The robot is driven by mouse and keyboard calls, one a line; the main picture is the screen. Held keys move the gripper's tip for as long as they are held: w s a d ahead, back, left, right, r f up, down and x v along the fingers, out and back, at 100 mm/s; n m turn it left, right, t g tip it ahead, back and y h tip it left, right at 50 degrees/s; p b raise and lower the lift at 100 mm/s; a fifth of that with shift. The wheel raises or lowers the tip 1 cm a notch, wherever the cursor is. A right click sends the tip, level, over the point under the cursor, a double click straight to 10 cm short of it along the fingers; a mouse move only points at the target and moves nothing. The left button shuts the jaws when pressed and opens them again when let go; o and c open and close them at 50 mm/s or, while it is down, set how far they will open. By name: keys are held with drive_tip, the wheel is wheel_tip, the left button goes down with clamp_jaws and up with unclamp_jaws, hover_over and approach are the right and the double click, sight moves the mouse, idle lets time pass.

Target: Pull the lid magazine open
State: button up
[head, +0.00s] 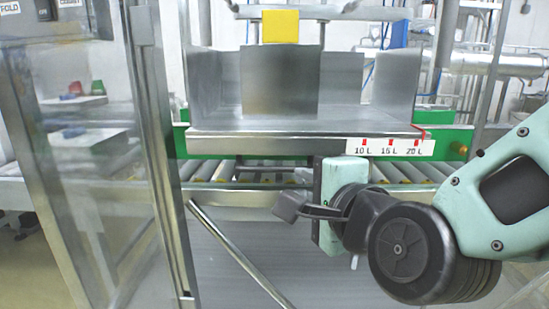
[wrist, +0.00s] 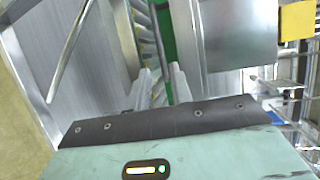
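The metal magazine (head: 345,122) stands in the middle of the head view, an open-fronted steel tray with upright side plates. A yellow tab (head: 281,27) sits at its top, above a grey centre plate (head: 281,80). In the wrist view, steel plates (wrist: 238,35) and the yellow tab (wrist: 297,20) are at upper right. My gripper (wrist: 160,75) shows two grey fingers apart with nothing between them. In the head view it is below the tray's front edge; its fingers are hidden there. I cannot tell which part is the lid magazine's handle.
A label strip with 10 L, 15 L and 20 L marks (head: 390,147) is at the tray's right front. A roller conveyor (head: 235,170) with a green rail (head: 215,140) runs below. A clear guard door with a metal post (head: 155,130) stands left, and a slanted bar (head: 238,258) crosses below.

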sight(276, 170)
drive_tip(key=p+x, duration=0.1)
drive_tip(key=x, duration=1.2)
drive_tip(key=shift+w+a+f, duration=0.1)
drive_tip(key=shift+w+f, duration=0.05)
drive_tip(key=shift+w, duration=0.05)
clamp_jaws()
